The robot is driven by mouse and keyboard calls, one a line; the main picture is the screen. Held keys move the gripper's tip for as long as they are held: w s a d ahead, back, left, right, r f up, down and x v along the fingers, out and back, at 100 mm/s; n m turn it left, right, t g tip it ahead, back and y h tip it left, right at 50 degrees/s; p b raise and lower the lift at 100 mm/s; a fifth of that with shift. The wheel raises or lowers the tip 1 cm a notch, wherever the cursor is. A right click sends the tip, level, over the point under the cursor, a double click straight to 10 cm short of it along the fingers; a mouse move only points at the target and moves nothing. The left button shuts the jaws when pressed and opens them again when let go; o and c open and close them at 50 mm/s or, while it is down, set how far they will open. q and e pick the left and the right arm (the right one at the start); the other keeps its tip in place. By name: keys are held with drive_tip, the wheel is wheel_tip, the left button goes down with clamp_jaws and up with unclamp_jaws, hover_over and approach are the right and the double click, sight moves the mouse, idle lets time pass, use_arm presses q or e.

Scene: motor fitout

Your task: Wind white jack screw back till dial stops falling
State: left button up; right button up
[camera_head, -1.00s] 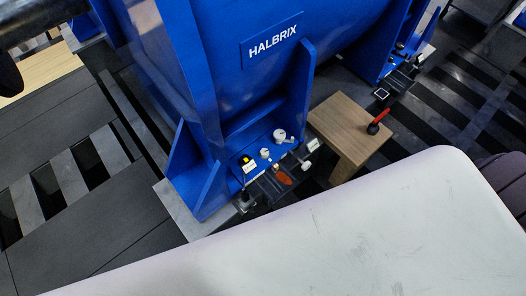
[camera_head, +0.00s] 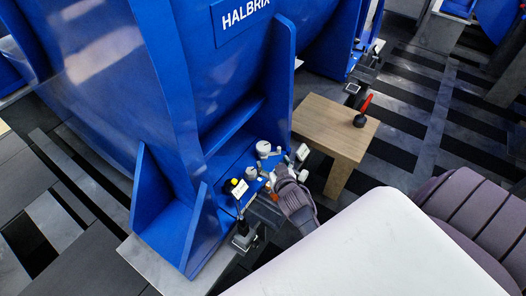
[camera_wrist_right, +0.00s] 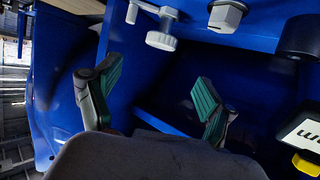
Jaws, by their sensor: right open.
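I cannot tell for sure which is the jack screw. In the head view, a white round-topped part (camera_head: 263,148) and a smaller white one (camera_head: 251,173) stand at the blue motor foot. My right gripper (camera_head: 281,173) is beside this foot, partly covering the fittings. The right wrist view shows its green-padded fingers (camera_wrist_right: 156,92) apart and empty, below the screw. A dial face cannot be made out. My left gripper is out of view.
The blue HALBRIX motor (camera_head: 190,90) rises behind the foot. A wooden stool (camera_head: 325,125) with a red-handled tool (camera_head: 363,110) stands to the right. A yellow part (camera_wrist_right: 306,165) and a white plate marked "mm" (camera_wrist_right: 305,132) lie right of the fingers.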

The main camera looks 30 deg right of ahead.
sight(264, 148)
drive_tip(key=b+x, duration=0.2)
drive_tip(key=x, duration=0.5)
drive_tip(key=shift+f, duration=0.2)
drive_tip(key=b+x, duration=0.1)
drive_tip(key=x, duration=0.2)
drive_tip(key=shift+w+f, duration=0.1)
drive_tip(key=shift+w, duration=0.15)
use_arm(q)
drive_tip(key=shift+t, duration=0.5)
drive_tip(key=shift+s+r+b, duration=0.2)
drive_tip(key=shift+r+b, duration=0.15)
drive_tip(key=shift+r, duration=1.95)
use_arm(e)
drive_tip(key=shift+w+d+f, duration=0.1)
drive_tip(key=shift+w+d, duration=0.1)
drive_tip(key=shift+w, duration=0.2)
